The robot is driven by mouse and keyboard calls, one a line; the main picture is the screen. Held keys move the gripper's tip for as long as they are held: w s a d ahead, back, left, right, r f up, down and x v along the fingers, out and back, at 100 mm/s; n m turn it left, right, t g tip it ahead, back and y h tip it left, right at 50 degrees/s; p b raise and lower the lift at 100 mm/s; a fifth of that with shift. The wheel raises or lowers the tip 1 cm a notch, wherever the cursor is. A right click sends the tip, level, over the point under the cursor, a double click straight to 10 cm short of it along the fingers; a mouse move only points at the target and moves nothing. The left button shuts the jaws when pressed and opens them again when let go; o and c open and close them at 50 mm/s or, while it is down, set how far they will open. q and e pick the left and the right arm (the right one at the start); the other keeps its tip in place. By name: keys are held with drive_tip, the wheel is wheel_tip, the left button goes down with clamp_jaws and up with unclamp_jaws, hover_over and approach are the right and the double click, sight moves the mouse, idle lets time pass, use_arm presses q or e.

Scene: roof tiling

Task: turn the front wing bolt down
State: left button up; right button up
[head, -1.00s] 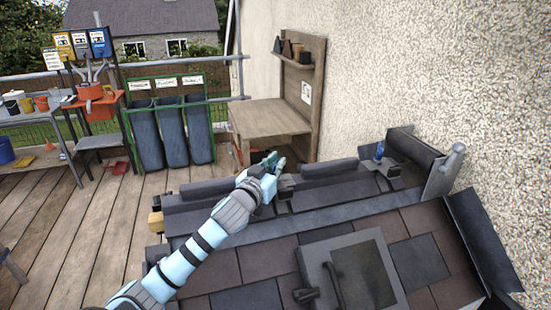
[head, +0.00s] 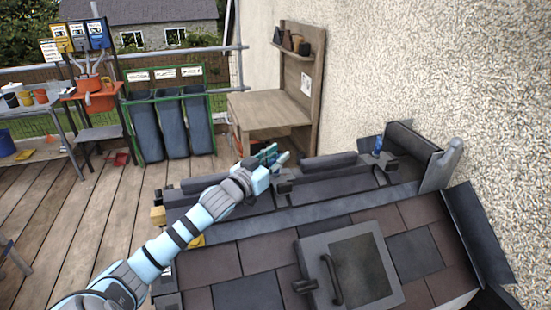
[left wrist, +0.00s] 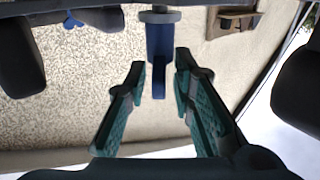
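My left gripper (head: 272,158) is at the roof ridge in the head view, near the front end of the clamping bar. In the left wrist view its two teal fingers (left wrist: 160,78) are open. A blue wing bolt (left wrist: 159,45) hangs between them, with a visible gap on each side. In the head view this bolt is hard to make out at the gripper. A second blue wing bolt (head: 378,146) stands farther along the ridge by the wall, and a blue bolt also shows at the upper left of the left wrist view (left wrist: 73,20). My right gripper is not in view.
The sloping tiled roof (head: 262,257) has a skylight (head: 360,270) with a dark handle. A rough wall (head: 430,80) rises to the right. A wooden bench (head: 265,108) and green-framed bins (head: 172,125) stand behind. The wooden deck at left is mostly clear.

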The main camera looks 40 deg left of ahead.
sight(270, 162)
use_arm(q)
drive_tip(key=shift+d, duration=0.1)
drive_tip(key=shift+s+f, duration=0.1)
drive_tip(key=shift+s, duration=0.05)
drive_tip(key=shift+s+f, duration=0.1)
drive_tip(key=shift+s, duration=0.2)
drive_tip(key=s, duration=0.6)
drive_tip(key=shift+s+d, duration=0.3)
drive_tip(key=shift+s, duration=0.1)
drive_tip(key=shift+r, duration=0.25)
